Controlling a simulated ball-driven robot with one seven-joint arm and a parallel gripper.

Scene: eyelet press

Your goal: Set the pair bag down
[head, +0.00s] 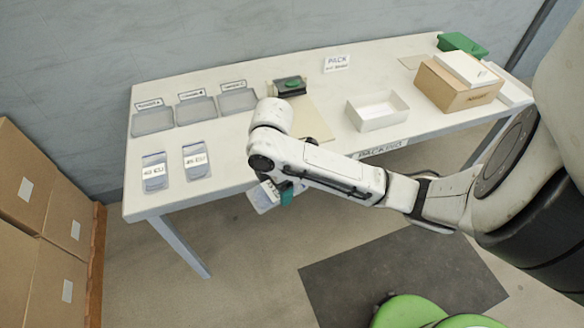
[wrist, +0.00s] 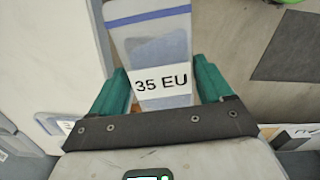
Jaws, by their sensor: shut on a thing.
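My gripper (wrist: 161,78) is shut on a pair bag (wrist: 153,48), a clear bluish bag with a white label reading 35 EU, held between the teal fingers. In the head view the bag (head: 262,198) hangs tilted just off the table's front edge, and my gripper (head: 284,193) is partly hidden by my arm. Two similar labelled bags lie flat apart on the table's left part, one at the left (head: 155,182) and one to its right (head: 196,168).
The white table (head: 230,160) has three grey trays at the back left, the middle one marked here (head: 196,110). A press (head: 290,86), an open white box (head: 377,111) and a brown carton (head: 452,88) stand further right. Boxes (head: 25,170) are stacked at the left.

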